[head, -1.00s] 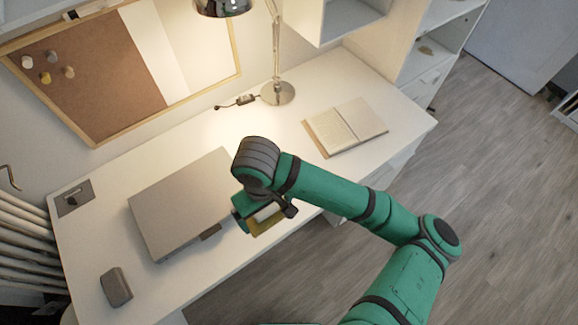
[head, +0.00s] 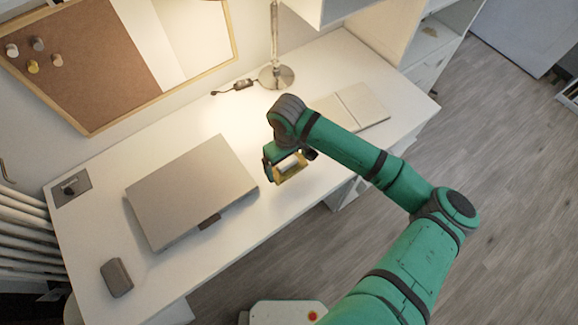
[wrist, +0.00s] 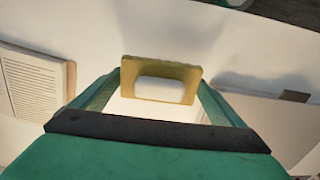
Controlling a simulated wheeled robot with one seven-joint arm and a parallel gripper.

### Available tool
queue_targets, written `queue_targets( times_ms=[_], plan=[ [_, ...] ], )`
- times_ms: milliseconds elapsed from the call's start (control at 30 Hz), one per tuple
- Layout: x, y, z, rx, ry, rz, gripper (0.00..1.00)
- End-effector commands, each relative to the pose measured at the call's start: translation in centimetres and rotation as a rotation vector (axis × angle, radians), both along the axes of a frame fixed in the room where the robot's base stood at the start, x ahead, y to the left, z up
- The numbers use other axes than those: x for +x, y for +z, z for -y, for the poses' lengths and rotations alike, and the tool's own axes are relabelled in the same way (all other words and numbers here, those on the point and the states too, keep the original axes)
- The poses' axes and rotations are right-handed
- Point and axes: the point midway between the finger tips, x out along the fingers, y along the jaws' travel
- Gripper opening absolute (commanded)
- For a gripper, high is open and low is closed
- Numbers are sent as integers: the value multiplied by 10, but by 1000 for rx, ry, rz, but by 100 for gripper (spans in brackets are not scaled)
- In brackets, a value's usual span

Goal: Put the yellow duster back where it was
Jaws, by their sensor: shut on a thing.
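The yellow duster (head: 291,168) is a small yellow plate with a white block on it. My gripper (head: 284,165) is shut on it and holds it over the desk's front part, between the grey laptop-like slab and the open book. In the wrist view the duster (wrist: 188,73) sits between the two green fingers (wrist: 160,82), its yellow face with the white middle showing. My arm hides part of the book in the head view. I cannot tell how high the duster is above the desk.
The white desk (head: 290,220) carries the closed grey slab (head: 190,190), the open book (head: 365,105), a lamp base (head: 277,77) and a small dark grey block (head: 116,277). A cork and white board (head: 90,60) leans at the back. The desk middle is clear.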

Motion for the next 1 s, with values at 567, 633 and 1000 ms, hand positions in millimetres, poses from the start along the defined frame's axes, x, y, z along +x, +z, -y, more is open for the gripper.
queue_targets(
  times_ms=[567, 633, 1000],
  plan=[
    [10, -43, 5, 0, 1, 1, 69],
    [10, -43, 5, 0, 1, 1, 69],
    [10, -46, 4, 1, 1, 1, 100]
  ],
)
